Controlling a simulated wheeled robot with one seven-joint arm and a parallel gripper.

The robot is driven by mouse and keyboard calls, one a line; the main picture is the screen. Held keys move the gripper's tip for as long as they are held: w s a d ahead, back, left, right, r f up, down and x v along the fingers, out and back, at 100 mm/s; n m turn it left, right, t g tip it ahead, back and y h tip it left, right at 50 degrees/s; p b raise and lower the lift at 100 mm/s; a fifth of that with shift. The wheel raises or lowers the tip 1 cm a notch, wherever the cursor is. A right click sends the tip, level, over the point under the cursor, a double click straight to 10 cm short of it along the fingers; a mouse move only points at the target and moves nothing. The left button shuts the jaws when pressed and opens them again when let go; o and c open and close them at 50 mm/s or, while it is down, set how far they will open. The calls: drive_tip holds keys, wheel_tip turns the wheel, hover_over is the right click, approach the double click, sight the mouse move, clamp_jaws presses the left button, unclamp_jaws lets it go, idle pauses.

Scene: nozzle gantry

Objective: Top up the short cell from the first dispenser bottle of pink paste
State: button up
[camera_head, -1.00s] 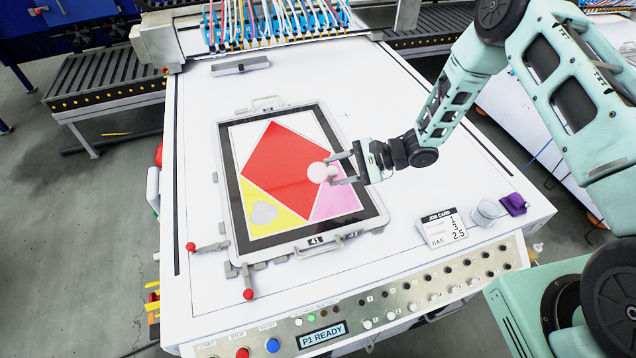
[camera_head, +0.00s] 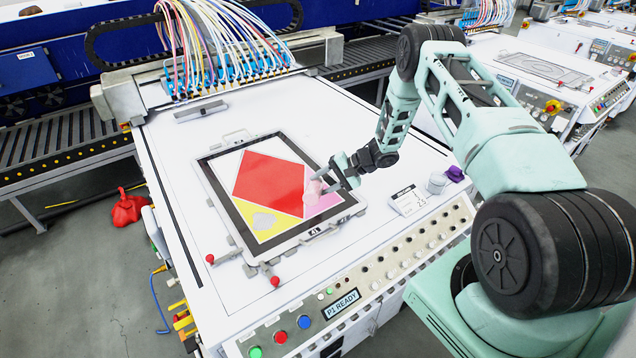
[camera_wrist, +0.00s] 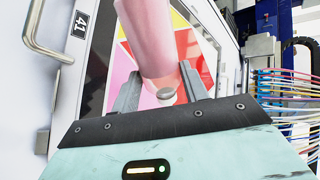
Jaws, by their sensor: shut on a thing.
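My gripper (camera_head: 330,181) is shut on the pink bottle (camera_head: 313,189) and holds it above the framed mould. In the wrist view the bottle (camera_wrist: 147,35) stands between the two fingers, with a pale round end (camera_wrist: 166,93) near them. The mould (camera_head: 213,183) has a dark rim and lies on the white bed. Its cells are red (camera_head: 268,183), yellow (camera_head: 240,221) and pink (camera_head: 325,204). The yellow cell has a grey patch (camera_head: 264,221). The bottle and gripper cover part of the pink cell. I cannot tell whether paste is flowing.
The hose-fed nozzle gantry (camera_head: 225,75) spans the back.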

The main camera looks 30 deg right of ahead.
drive_tip(key=shift+s+a+r+n+t+h+b, duration=0.1)
drive_tip(key=shift+s+a+n+t+h+b, duration=0.2)
drive_tip(key=shift+n+t+h, duration=0.3)
drive_tip(key=shift+n+t+h+b, duration=0.3)
drive_tip(key=shift+n+b, duration=0.1)
drive_tip(key=shift+b, duration=0.55)
drive_tip(key=w+n+t+h+b, duration=0.1)
drive_tip(key=b, duration=0.3)
drive_tip(key=shift+d+t+b, duration=0.3)
drive_tip(key=shift+d, duration=0.1)
drive_tip(key=w+d+r+n+t+h+b, duration=0.1)
drive_tip(key=r+n+t+b, duration=0.3)
drive_tip(key=r+b, duration=0.3)
drive_tip(key=w+d+r+n+t+h+b, duration=0.2)
drive_tip(key=r+n+t+b, duration=0.2)
drive_tip(key=r+b, duration=0.4)
wheel_tip(320, 180, up, 6)
drive_tip(key=shift+w+f+n, duration=0.15)
drive_tip(key=shift+n, duration=0.45)
drive_tip(key=s+a+f+m+h, duration=0.2)
drive_tip(key=s+a+f+h, duration=0.1)
drive_tip(key=a+f, duration=1.4)
wheel_tip(320, 180, down, 2)
drive_tip(key=shift+s+f+t, duration=0.25)
drive_tip(key=shift+s+t, duration=0.05)
drive_tip(key=shift+s, duration=0.4)
